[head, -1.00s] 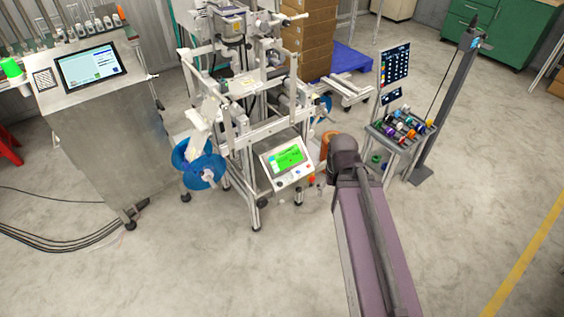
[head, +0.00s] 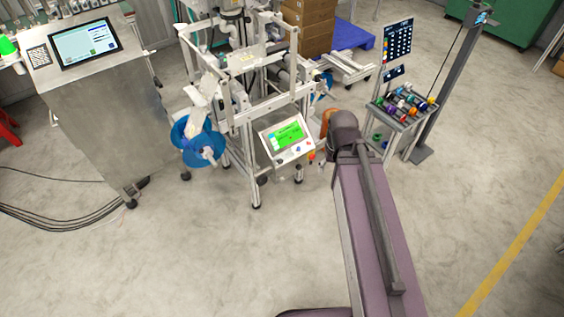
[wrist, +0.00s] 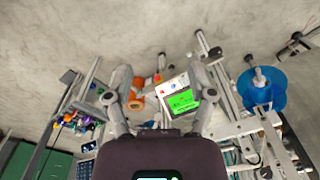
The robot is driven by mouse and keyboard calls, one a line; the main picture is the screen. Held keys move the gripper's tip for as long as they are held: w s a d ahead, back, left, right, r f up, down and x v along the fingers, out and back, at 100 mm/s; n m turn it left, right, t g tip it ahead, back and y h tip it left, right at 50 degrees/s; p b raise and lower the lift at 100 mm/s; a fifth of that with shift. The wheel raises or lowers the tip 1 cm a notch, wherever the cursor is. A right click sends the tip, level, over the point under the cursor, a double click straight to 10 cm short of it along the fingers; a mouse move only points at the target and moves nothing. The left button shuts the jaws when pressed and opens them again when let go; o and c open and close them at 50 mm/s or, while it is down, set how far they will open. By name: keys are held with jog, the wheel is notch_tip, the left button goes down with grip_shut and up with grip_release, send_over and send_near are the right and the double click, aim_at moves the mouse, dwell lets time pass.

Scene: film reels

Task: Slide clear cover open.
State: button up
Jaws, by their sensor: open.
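The reel machine, a pale metal frame (head: 227,108) with rollers, stands at upper centre in the head view. It carries a control panel with a green screen (head: 287,136) and a blue film reel (head: 197,143). I cannot make out a clear cover in either view. In the wrist view, the machine appears turned over, with the green screen (wrist: 181,101) beyond my fingers and the blue reel (wrist: 262,90) at right. My gripper (wrist: 159,80) is open and empty, apart from the machine.
A steel cabinet with a screen (head: 85,43) stands at left. A stand with colourful spools (head: 404,103) and a dark post (head: 450,80) are at right. An orange cylinder (wrist: 136,102) shows near my left finger. Cables lie on the floor at left; the foreground floor is open.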

jog(key=w+a+f+n+t+y+b, duration=0.25)
jog(key=w+f+b, duration=0.25)
jog(key=f+b, duration=0.35)
jog(key=w+a+f+n+t+y+b, duration=0.1)
jog(key=w+a+f+t+y+b, duration=0.25)
jog(key=f+b, duration=0.5)
jog(key=t+b, duration=0.6)
jog(key=b, duration=1.5)
send_near(281, 161)
jog(key=v, duration=0.3)
jog(key=shift+s+d+r+n, duration=0.1)
jog(key=shift+s+d+n, duration=0.05)
jog(key=shift+d+n, duration=0.15)
jog(key=b+x, duration=0.5)
jog(key=x, duration=0.8)
jog(key=shift+a+f, duration=0.2)
jog(key=shift+a, duration=0.15)
jog(key=shift+c, duration=0.2)
grip_shut()
